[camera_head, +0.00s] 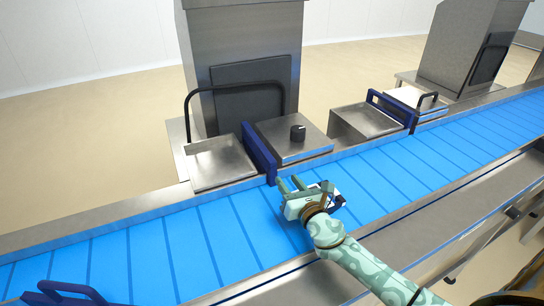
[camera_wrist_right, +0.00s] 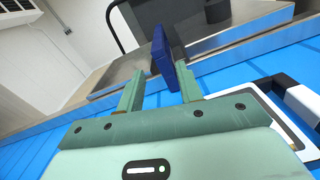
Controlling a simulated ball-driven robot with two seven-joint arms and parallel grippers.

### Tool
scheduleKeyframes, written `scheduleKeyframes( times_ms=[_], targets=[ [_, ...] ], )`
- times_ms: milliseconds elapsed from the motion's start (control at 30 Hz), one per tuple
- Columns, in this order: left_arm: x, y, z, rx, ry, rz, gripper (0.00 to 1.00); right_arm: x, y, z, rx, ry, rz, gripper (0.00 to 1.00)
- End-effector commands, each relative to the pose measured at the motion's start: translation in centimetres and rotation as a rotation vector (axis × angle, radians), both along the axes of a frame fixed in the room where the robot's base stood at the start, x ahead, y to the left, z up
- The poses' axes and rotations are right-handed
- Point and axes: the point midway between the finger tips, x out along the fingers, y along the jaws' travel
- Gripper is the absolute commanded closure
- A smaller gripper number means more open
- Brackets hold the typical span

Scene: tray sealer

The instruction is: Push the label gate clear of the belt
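The label gate looks to be the dark blue upright plate (camera_head: 260,152) at the middle station, between two steel plates. Its near end reaches the far edge of the blue belt (camera_head: 170,245). My right gripper (camera_head: 291,184) is over the belt, just short of that near end. In the right wrist view, the gripper's two green fingers (camera_wrist_right: 158,90) stand apart with nothing between them. The dark blue plate (camera_wrist_right: 162,55) rises beyond the gap, and its lower end comes close to the right finger. I cannot tell whether they touch. My left gripper is not in view.
A black bar (camera_head: 188,105) arches behind. Another station with a blue frame (camera_head: 392,109) stands farther right. A white, dark-edged item (camera_wrist_right: 268,112) beside the gripper is unclear.

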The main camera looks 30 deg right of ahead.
Motion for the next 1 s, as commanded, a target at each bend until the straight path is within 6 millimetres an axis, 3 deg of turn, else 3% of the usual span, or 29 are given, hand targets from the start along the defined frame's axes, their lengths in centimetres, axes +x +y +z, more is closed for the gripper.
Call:
scheduleKeyframes(
  times_ms=[67, 167, 300, 500, 700, 933, 1000],
  targets=[
    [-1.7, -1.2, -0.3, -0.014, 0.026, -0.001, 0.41, 2.2, 0.0, 0.1, 0.002, -0.003, 0.0, 0.64],
    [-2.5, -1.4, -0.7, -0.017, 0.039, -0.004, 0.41, 4.9, -0.2, 0.0, 0.002, -0.003, -0.002, 0.64],
    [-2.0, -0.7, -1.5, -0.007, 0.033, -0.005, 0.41, 8.3, -0.4, -0.2, 0.003, -0.001, 0.0, 0.64],
    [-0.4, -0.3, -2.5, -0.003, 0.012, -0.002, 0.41, 11.6, -0.6, -0.2, 0.002, 0.0, 0.0, 0.64],
    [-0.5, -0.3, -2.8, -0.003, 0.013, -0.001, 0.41, 12.8, -0.7, -0.1, 0.001, 0.001, 0.0, 0.64],
    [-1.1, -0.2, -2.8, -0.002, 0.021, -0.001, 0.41, 12.9, -0.7, 0.0, 0.001, 0.0, 0.0, 0.64],
    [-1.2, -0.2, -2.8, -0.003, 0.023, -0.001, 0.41, 12.9, -0.7, 0.0, 0.001, 0.0, 0.0, 0.81]
  ],
)
